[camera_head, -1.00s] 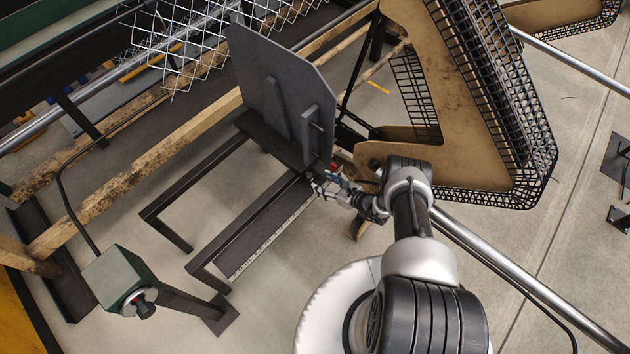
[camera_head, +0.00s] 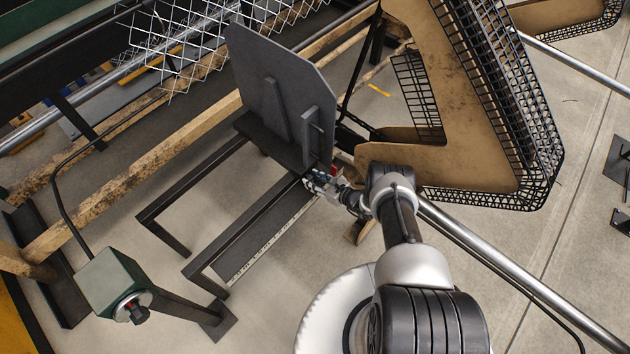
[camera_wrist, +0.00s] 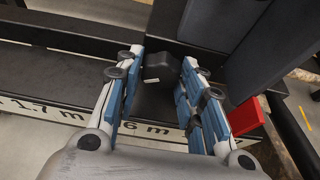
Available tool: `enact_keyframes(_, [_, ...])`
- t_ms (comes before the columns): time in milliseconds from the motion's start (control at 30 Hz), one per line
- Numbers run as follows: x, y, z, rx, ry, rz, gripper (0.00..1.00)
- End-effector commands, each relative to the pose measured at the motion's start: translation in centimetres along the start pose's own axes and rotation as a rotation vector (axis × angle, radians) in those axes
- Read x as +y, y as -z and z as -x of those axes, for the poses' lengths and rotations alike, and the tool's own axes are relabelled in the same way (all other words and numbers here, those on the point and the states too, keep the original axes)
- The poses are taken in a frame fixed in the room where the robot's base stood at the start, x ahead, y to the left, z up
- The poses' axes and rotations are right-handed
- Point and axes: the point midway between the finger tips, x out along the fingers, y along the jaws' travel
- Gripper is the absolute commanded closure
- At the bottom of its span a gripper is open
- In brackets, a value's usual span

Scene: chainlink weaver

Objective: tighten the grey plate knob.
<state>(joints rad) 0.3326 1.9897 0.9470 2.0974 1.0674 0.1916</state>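The grey plate (camera_head: 268,75) stands upright on a dark frame in the head view, with ribs on its near face. My gripper (camera_head: 308,178) is low at the plate's bottom right corner. In the wrist view a black knob (camera_wrist: 160,66) shows between the fingertips of my gripper (camera_wrist: 163,60). The blue-padded fingers are apart, one on each side of the knob. I cannot tell whether the pads touch it. In the head view the knob is too small or hidden to make out.
A red block (camera_wrist: 246,116) sits close to the right finger. A measuring scale (camera_wrist: 60,112) runs along the rail below the gripper. A green box with a round dial (camera_head: 118,283) stands at the lower left.

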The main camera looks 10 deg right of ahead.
Motion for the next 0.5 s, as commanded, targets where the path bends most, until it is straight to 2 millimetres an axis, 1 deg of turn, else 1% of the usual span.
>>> enact_keyframes(33, [0.0,0.0,0.01,0.0,0.0,0.0,0.7])
enact_keyframes(333, [0.0,0.01,0.01,0.0,0.0,0.0,0.9])
enact_keyframes(367, [0.0,0.01,0.01,0.0,0.0,0.0,0.92])
enact_keyframes(500, [-0.06,0.01,0.01,-0.001,-0.009,-0.023,0.92])
